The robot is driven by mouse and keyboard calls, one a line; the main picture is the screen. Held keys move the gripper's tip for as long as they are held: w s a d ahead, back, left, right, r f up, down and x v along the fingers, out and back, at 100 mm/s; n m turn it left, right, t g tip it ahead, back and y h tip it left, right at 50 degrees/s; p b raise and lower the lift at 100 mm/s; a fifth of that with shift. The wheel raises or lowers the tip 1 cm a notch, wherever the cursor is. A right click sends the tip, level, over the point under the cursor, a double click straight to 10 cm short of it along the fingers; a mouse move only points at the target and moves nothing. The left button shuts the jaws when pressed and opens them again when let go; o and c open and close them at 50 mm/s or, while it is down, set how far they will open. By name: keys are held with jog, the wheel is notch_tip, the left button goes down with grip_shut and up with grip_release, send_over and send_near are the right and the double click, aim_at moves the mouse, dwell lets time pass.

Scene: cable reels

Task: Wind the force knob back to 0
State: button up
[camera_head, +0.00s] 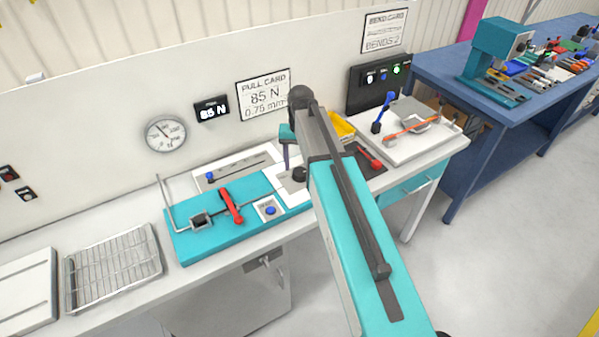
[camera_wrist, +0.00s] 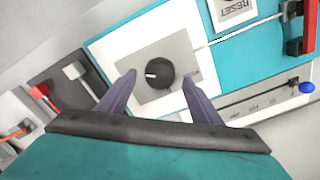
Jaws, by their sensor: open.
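The force knob (camera_wrist: 160,74) is a round black knob with a white pointer mark, on a grey plate (camera_wrist: 188,66) over a white panel. In the wrist view its mark points to the left. In the head view the knob (camera_head: 299,174) shows beside my arm. My gripper (camera_wrist: 158,78) is open, with one finger on each side of the knob and gaps between them and it. Whether the fingertips are level with the knob cannot be told.
A teal fixture (camera_head: 190,247) with a red lever (camera_head: 231,205) and a blue button (camera_head: 270,210) lies left of the knob. A slider with a blue handle (camera_wrist: 306,87) is close on the right in the wrist view. A red-handled lever (camera_head: 371,158) stands right of my arm.

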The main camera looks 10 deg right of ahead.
aim_at(300, 174)
jog(key=shift+f+b, duration=0.5)
jog(key=shift+f, duration=0.75)
jog(key=c, duration=1.1)
jog(key=shift+o, duration=0.2)
jog(key=shift+a, duration=0.2)
jog(key=shift+d, duration=0.1)
